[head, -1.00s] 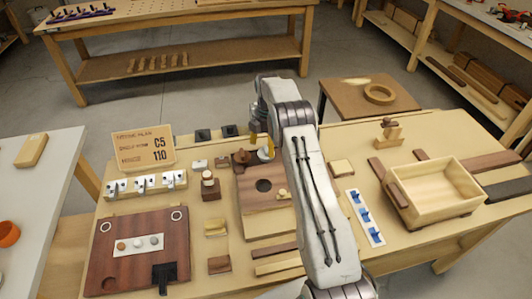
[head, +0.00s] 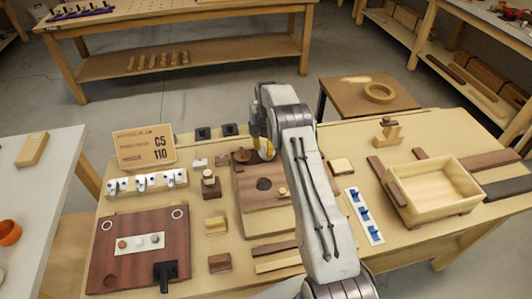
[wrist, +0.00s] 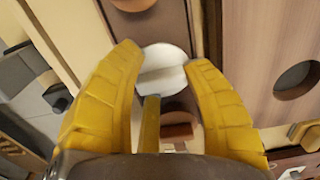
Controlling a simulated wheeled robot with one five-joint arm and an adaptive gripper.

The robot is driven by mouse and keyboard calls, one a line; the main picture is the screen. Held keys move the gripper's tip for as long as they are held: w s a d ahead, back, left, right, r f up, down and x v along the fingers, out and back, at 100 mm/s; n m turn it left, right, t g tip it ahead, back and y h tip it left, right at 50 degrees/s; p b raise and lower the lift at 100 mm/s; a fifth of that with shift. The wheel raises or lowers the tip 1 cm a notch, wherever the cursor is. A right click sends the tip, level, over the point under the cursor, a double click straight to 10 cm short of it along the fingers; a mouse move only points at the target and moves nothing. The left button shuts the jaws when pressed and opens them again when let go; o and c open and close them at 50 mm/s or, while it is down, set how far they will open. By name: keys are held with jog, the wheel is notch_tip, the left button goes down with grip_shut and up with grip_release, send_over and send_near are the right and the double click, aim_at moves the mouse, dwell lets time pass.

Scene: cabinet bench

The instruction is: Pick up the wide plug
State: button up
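I cannot tell for sure whether this disc is the wide plug. In the head view my gripper (head: 264,150) is beyond the wooden board with a round hole (head: 264,184), largely hidden by my arm. A dark brown knob (head: 241,156) stands just left of the gripper. A small cream knob (head: 282,192) is on the board's right side.
A pale open box (head: 435,184) stands at the right, with a strip of blue clips (head: 364,215) left of it. A dark red board (head: 135,250), a hook rail (head: 146,183) and a sign (head: 145,148) are at the left. Small blocks lie between.

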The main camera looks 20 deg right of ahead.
grip_shut()
jog(key=shift+r, duration=0.1)
dwell(0.4)
